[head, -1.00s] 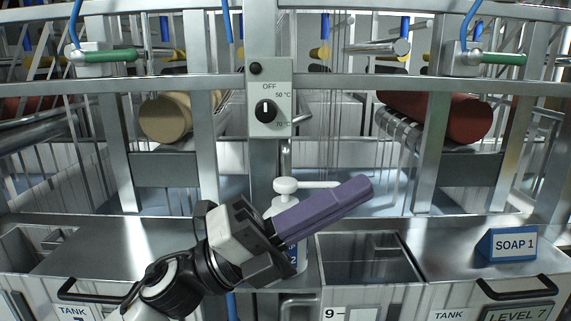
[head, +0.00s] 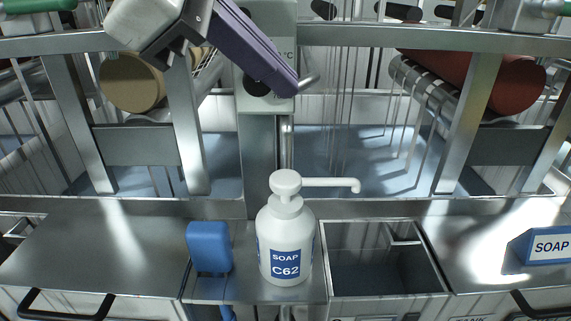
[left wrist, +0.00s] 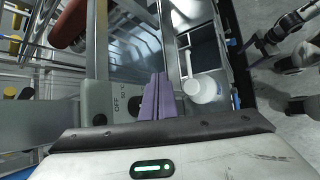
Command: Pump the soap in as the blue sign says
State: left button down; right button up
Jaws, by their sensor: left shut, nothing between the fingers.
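A white pump bottle (head: 286,240) labelled SOAP C62 stands upright on the metal ledge. Its round pump head (head: 285,182) is raised, and its spout points right, over the back of an open square tank opening (head: 385,262). The blue sign (head: 547,246) is cut off at the right edge; only SOAP is readable now, while the earlier head frame read SOAP 1. My left gripper (head: 284,88) has shut purple fingers, empty, above the pump head and in front of the control panel. The left wrist view shows the fingers (left wrist: 158,97) beside the bottle (left wrist: 203,89). My right gripper is not in view.
A grey control panel (head: 267,30) on a post stands behind the fingers. A blue block (head: 209,247) is left of the bottle. A metal rail (head: 400,38) crosses above. Flat metal lids (head: 105,245) with black handles lie at the left and right.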

aim_at(277, 181)
pick_arm(q)
jog(key=shift+s+f, duration=0.1)
notch_tip(277, 181, down, 8)
jog(key=b, duration=0.6)
jog(key=shift+f, duration=0.35)
dwell(0.7)
jog(key=shift+f+b, duration=0.1)
jog(key=shift+b, duration=0.25)
dwell(0.8)
jog(key=shift+f+b, duration=0.3)
jog(key=shift+b, duration=0.15)
